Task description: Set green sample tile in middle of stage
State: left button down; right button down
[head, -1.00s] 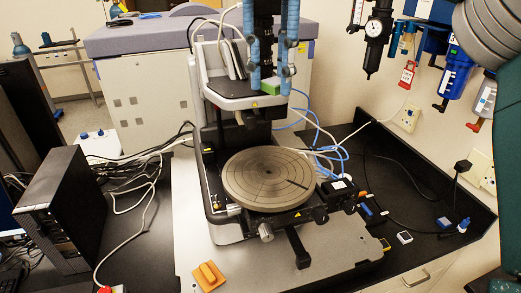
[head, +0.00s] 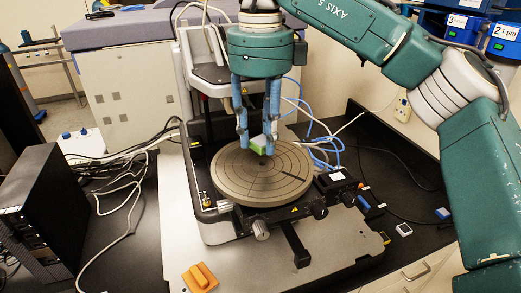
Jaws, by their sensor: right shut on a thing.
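The green sample tile (head: 259,149) is between the fingertips of my right gripper (head: 257,142). The right gripper has blue fingers pointing down and is shut on the tile. The tile is over the round grey stage (head: 240,187), toward its back and near the middle line. I cannot tell if the tile touches the stage or hangs just above it. The stage has ring and cross lines and a dark slot at its right. Part of its back edge is hidden by the fingers. My left gripper is not in view.
The profiler's white and black column (head: 190,75) stands behind the stage. An orange block (head: 200,278) lies on the grey base plate (head: 345,240) in front. A black computer tower (head: 40,210) is at left. Blue tubing and cables run behind the stage at right.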

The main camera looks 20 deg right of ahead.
aim_at(261, 141)
jog(key=shift+s+f, duration=0.2)
jog(key=shift+f, duration=0.35)
jog(key=shift+s+f, duration=0.15)
jog(key=shift+f, duration=0.35)
jog(key=shift+w+f+p, duration=0.1)
jog(key=shift+f+p, duration=0.25)
jog(key=shift+f, duration=0.35)
jog(key=shift+w, duration=0.1)
jog(key=shift+f, duration=0.2)
jog(key=c, duration=1.2)
grip_release()
jog(key=shift+r, duration=0.4)
notch_tip(261, 141, up, 11)
jog(key=shift+f, duration=0.1)
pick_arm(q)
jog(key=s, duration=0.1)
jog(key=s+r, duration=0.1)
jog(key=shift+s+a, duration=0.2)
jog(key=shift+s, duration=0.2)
pick_arm(e)
jog(key=shift+r, duration=0.45)
